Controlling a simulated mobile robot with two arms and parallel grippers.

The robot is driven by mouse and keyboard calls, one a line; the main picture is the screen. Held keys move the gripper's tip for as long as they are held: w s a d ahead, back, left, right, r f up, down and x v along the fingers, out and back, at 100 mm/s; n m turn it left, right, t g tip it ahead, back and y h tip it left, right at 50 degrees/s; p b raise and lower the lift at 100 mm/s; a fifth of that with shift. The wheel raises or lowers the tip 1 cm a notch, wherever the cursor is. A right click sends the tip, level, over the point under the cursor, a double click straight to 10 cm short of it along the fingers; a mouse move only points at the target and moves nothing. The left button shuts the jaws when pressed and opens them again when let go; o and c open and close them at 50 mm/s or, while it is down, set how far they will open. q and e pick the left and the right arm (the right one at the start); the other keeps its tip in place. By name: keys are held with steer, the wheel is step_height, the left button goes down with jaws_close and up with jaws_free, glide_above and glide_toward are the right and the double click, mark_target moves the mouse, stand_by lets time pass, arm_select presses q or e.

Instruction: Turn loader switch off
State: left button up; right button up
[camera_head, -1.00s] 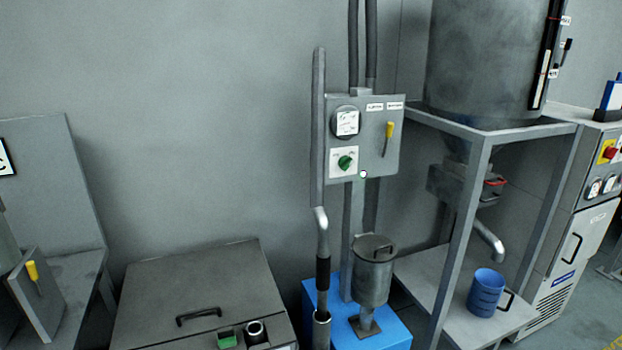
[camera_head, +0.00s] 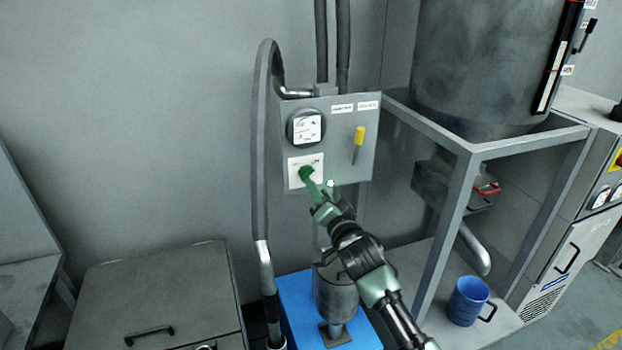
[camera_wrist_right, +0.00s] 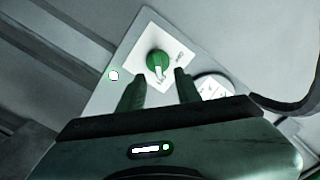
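The loader switch is a green rotary knob (camera_head: 306,173) on a white plate, low on the left of the grey control box (camera_head: 366,172). In the right wrist view the green knob (camera_wrist_right: 158,64) sits just beyond and between my fingertips. My right gripper (camera_head: 320,190) reaches up to the box from below right, its green fingers close to the knob. The right wrist view shows the right gripper (camera_wrist_right: 158,82) open, with the two fingers apart and nothing seen clamped between them. Whether a finger touches the knob is unclear. My left gripper is not in view.
A round gauge (camera_head: 306,128) sits above the knob and a yellow-handled lever (camera_head: 358,142) to its right. A thick grey hose (camera_head: 261,150) runs down left of the box. A metal frame (camera_head: 455,200) and a blue mug (camera_head: 468,300) stand to the right.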

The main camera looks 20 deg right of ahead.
mark_target(310, 177)
steer(key=w+p, duration=0.1)
steer(key=w, duration=0.5)
steer(key=shift+w+f, duration=0.1)
steer(key=shift+w, duration=0.25)
jaws_close()
